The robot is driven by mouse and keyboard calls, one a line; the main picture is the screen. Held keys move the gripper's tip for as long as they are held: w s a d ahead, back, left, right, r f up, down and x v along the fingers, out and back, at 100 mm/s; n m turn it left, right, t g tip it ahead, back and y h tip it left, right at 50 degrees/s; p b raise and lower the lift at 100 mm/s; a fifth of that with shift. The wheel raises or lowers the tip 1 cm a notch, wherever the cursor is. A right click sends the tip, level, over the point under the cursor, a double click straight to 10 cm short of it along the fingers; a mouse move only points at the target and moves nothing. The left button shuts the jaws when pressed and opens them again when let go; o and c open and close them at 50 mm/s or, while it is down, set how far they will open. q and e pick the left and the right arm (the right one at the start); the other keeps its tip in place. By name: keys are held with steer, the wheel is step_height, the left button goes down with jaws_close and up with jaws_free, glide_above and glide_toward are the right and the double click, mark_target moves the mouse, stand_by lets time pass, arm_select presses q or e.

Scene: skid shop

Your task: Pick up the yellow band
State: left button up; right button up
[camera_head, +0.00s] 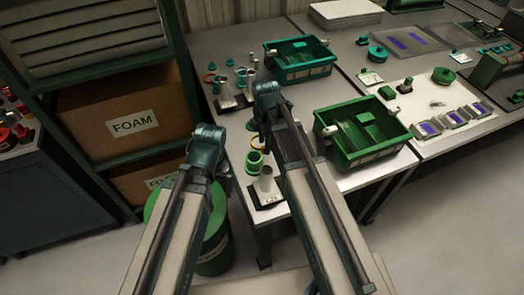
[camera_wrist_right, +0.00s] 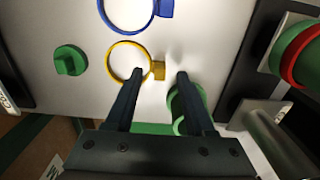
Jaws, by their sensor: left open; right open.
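The yellow band (camera_wrist_right: 158,70) is a thin ring with a small square tab, lying flat on the pale tabletop in the right wrist view. The fingers of my right gripper (camera_wrist_right: 158,76) are open, with the tab between the fingertips and the ring partly behind the left finger. Nothing is held. My left gripper (camera_head: 207,143) is open and empty, off the table's left edge.
A blue band (camera_wrist_right: 128,18) lies just beyond the yellow one. A green knob (camera_wrist_right: 70,60) is to its left, and a green ring (camera_wrist_right: 186,104) is by the right finger. Green bins (camera_head: 366,133) and (camera_head: 301,60) stand on the table. A shelf with a foam box (camera_head: 125,123) is left.

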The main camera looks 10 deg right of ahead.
steer(key=shift+f, duration=0.65)
arm_select(q)
steer(key=shift+f, duration=0.55)
arm_select(e)
steer(key=shift+r, duration=0.1)
jaws_close()
arm_select(q)
steer(key=shift+r, duration=0.15)
arm_select(e)
steer(key=shift+r, duration=0.15)
arm_select(q)
step_height(320, 180, up, 10)
steer(key=p, duration=1)
arm_select(e)
step_height(320, 180, up, 10)
